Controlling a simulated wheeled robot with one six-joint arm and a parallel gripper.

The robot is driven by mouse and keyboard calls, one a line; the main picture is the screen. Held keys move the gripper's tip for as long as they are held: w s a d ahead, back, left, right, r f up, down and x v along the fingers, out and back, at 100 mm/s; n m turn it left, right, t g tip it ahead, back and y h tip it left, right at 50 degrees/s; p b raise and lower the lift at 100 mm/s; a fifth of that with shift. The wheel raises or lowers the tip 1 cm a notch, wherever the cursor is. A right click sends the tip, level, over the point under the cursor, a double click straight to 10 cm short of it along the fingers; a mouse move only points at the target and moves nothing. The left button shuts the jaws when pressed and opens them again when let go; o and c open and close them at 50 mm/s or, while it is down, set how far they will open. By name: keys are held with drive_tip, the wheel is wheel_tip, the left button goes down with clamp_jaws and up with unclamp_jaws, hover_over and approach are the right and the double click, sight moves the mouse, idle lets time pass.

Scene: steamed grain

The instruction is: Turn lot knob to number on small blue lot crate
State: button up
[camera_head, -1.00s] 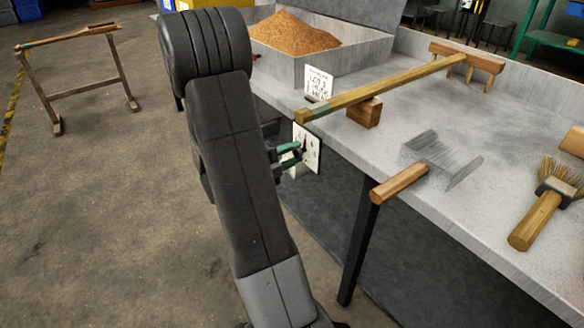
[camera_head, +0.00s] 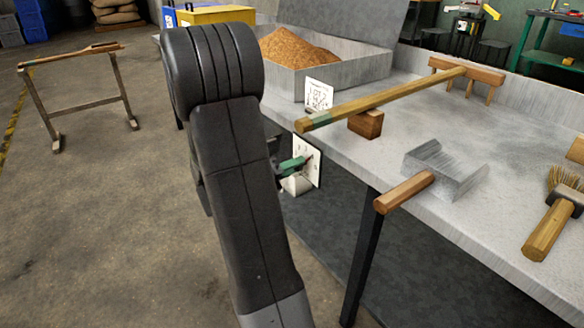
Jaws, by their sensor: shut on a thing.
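A white dial plate (camera_head: 312,160) with small marks is fixed on the near side of the grey bench, under its edge. My gripper (camera_head: 294,165), with green fingertips, is at the face of this plate, shut on what appears to be the lot knob. The fingers and my arm hide the knob and its pointing direction. A cream rounded part (camera_head: 297,185) shows just below the fingers; I cannot tell what it belongs to. A blue crate (camera_head: 168,17) stands at the top, partly hidden by my arm; I cannot see a number on it.
A wooden rake (camera_head: 390,98) lies across a wooden block (camera_head: 366,123), its handle end over the bench edge. A metal scoop (camera_head: 404,192) overhangs the edge. A grain tray (camera_head: 340,74) with a lettered card (camera_head: 319,94) stands behind.

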drive_tip(key=shift+s, duration=0.1)
idle(0.3)
drive_tip(key=o, duration=1)
drive_tip(key=shift+c, duration=0.2)
drive_tip(key=shift+a, duration=0.1)
drive_tip(key=p+v, duration=0.3)
drive_tip(key=v, duration=1)
drive_tip(key=shift+s+a, duration=0.25)
drive_tip(key=shift+w+d, duration=0.1)
drive_tip(key=b+x, duration=0.3)
drive_tip(key=x, duration=1)
drive_tip(key=shift+w+d, duration=0.25)
